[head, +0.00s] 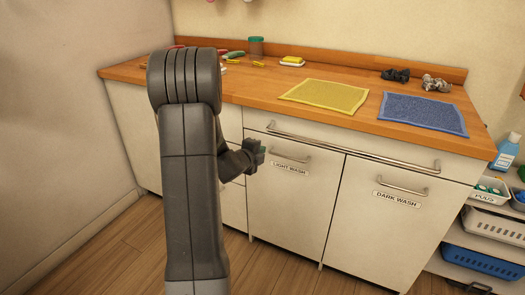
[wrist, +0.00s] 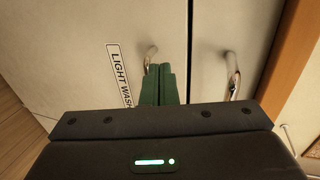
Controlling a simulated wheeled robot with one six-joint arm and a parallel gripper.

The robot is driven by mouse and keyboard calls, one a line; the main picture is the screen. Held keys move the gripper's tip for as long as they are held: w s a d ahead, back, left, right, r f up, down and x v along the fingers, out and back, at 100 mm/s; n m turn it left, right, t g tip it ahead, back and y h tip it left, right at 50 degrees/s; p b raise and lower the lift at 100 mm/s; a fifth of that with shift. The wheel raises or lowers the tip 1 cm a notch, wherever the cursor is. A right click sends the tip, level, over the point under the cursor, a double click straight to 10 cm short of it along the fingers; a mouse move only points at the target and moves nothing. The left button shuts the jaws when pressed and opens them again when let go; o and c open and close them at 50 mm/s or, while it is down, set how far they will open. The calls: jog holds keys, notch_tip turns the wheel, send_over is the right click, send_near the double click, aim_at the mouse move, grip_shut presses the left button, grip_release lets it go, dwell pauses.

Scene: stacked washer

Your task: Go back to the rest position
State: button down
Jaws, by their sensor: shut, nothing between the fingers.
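My gripper (head: 258,151) is shut and empty, in front of the left cabinet front near the left end of the long bar handle. In the wrist view its green fingers (wrist: 158,84) are together, close to the door labelled LIGHT WASH (wrist: 118,75). A small handle (wrist: 151,54) shows just beyond the fingertips; I cannot tell whether they touch. In the head view my arm reaches down in front of the counter, and its elbow hides part of the counter's left side. The LIGHT WASH door (head: 290,210) and DARK WASH door (head: 385,235) are both closed.
The wooden counter (head: 350,127) holds a yellow mat (head: 325,96), a blue mat (head: 422,113), dark and grey cloth bundles (head: 436,84) and small items. A shelf with baskets (head: 490,226) stands at the right. A wall is at the left; the wooden floor in front is clear.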

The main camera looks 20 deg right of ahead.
jog(key=v, duration=0.7)
jog(key=shift+s+a+p, duration=0.25)
jog(key=shift+p, duration=0.1)
